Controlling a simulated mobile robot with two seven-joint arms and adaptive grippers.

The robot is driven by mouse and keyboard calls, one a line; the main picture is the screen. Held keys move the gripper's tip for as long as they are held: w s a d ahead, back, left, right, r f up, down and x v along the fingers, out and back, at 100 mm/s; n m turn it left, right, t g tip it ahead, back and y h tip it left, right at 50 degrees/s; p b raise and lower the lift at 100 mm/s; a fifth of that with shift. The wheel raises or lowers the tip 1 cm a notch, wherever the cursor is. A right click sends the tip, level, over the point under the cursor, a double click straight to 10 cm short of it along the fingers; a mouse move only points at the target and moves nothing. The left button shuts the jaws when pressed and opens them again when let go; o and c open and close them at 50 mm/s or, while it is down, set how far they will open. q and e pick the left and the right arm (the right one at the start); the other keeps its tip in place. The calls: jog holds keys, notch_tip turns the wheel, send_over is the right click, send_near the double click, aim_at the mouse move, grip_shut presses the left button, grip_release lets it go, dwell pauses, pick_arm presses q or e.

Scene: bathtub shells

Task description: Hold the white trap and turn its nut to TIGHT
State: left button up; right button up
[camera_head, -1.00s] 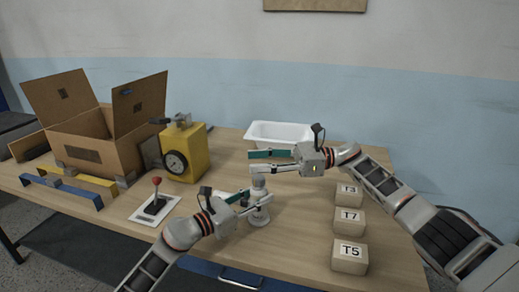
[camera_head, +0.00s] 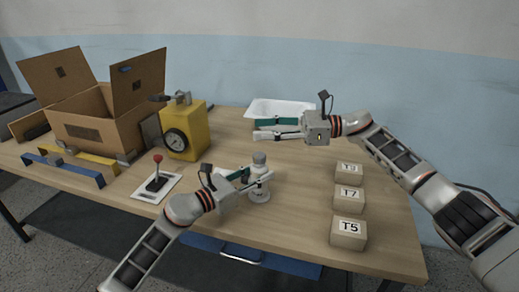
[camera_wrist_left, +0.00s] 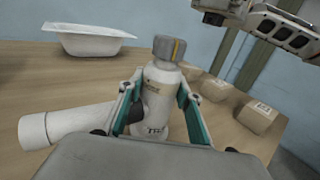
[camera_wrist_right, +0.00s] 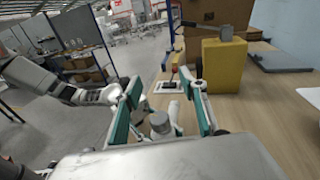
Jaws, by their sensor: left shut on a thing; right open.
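The white trap (camera_head: 257,187) stands upright on the table, with its grey nut (camera_head: 259,158) on top. In the left wrist view the nut (camera_wrist_left: 169,47) carries a yellow stripe, and a white side pipe (camera_wrist_left: 62,125) sticks out left. Dark lettering on the trap's body (camera_wrist_left: 160,90) is partly hidden. My left gripper (camera_head: 256,183) is shut on the trap's body from the side. My right gripper (camera_head: 275,128) is open and empty, above and behind the nut. In the right wrist view the nut (camera_wrist_right: 160,122) shows below and between its fingers.
Blocks T3 (camera_head: 348,173), T7 (camera_head: 348,199) and T5 (camera_head: 348,234) stand to the right. A white tub (camera_head: 281,108) is at the back. A red-knobbed lever (camera_head: 157,176), a yellow gauge box (camera_head: 186,131) and an open carton (camera_head: 97,130) stand left.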

aim_at(264, 160)
jog(key=d+f+m+t+h, duration=0.2)
jog(key=d+f+m+t, duration=0.1)
jog(key=d+f+t, duration=0.25)
jog(key=s+d+f+m+t+h, duration=0.25)
jog(key=s+m+t, duration=0.25)
jog(key=s, duration=0.4)
jog(key=shift+y, duration=0.35)
jog(key=x, duration=1.2)
jog(key=shift+s+a+f, duration=0.15)
jog(key=shift+a+f, duration=0.05)
jog(key=c, duration=1.1)
